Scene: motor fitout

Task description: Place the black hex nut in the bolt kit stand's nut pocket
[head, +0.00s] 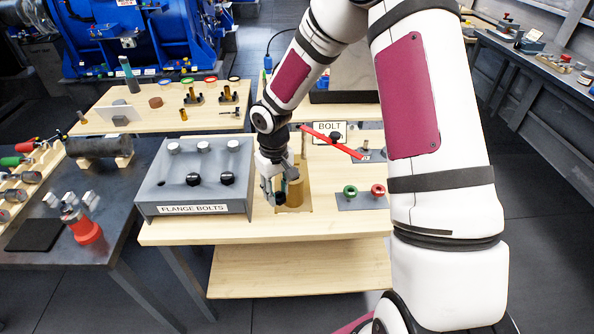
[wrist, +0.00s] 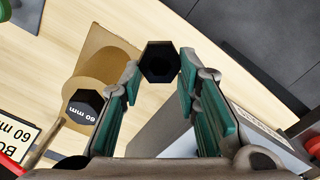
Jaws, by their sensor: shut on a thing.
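My gripper (wrist: 158,85) is shut on the black hex nut (wrist: 160,62), which sits between the tips of its green-padded fingers, its hole facing the wrist camera. In the head view my gripper (head: 275,196) points down between the grey flange bolt box and a tan stand (head: 305,203); the nut is mostly hidden there. The stand, apparently the bolt kit stand, bears a round tan post (head: 294,192). In the wrist view the post (wrist: 72,92) lies left of the nut, with a black hexagon marked "60 mm" (wrist: 86,106) on it. I cannot tell whether that hexagon is recessed.
The grey box labelled FLANGE BOLTS (head: 193,208) stands close left of my gripper. A BOLT sign (head: 328,126) and a red bar (head: 332,142) are behind right. Red and green rings (head: 364,191) stand right. The wooden bench front (head: 270,233) is clear.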

